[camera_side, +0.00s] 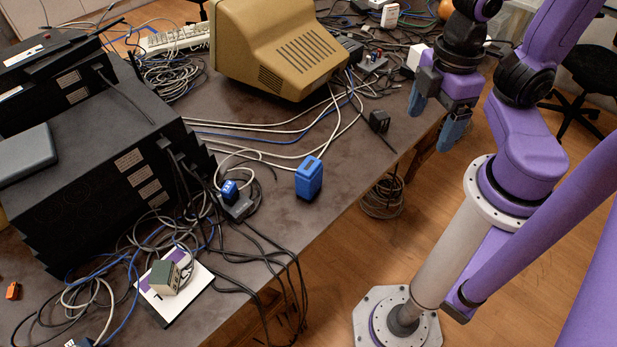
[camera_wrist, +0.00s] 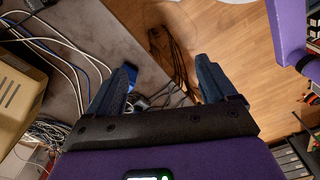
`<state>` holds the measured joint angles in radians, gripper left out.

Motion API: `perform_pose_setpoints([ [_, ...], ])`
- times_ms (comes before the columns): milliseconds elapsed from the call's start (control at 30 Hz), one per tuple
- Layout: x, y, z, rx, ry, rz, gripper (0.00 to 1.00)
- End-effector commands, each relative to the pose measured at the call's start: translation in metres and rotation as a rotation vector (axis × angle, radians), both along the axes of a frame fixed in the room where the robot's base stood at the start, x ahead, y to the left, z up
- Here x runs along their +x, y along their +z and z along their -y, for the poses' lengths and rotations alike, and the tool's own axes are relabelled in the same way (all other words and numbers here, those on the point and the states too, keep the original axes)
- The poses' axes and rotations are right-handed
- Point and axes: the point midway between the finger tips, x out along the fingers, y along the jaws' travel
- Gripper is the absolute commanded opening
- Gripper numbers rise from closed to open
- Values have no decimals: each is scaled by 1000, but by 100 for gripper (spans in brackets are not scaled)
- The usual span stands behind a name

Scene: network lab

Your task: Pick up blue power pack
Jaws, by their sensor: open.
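The blue power pack (camera_side: 309,178) stands upright on the dark table near its front edge, with clear table around it. My gripper (camera_side: 436,116) is open and empty, above and to the right of the pack in the side view, near the table's right edge. In the wrist view my gripper (camera_wrist: 163,80) shows its two blue-grey fingers wide apart with nothing between them. A bright blue patch beside the left finger there may be the pack, mostly hidden by that finger.
A beige monitor (camera_side: 285,45) stands at the back. Stacked black equipment (camera_side: 95,150) fills the left. A smaller blue item (camera_side: 229,190) sits among cables left of the pack. A black adapter (camera_side: 379,121) lies near the right edge. Cables cross behind the pack.

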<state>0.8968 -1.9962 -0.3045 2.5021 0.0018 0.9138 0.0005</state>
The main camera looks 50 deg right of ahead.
Motion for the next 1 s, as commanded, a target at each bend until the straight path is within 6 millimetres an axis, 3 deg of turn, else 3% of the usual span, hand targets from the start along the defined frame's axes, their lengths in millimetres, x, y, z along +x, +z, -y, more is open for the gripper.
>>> perform_pose_setpoints([
  [467,0,0,0,0,0,0,85],
  [500,0,0,0,0,0,0,94],
  [533,0,0,0,0,0,0,98],
  [800,0,0,-1,1,-1,0,98],
  [933,1,-9,-14,29,-22,-15,98],
  [1000,2,-19,-31,66,-51,-28,98],
])
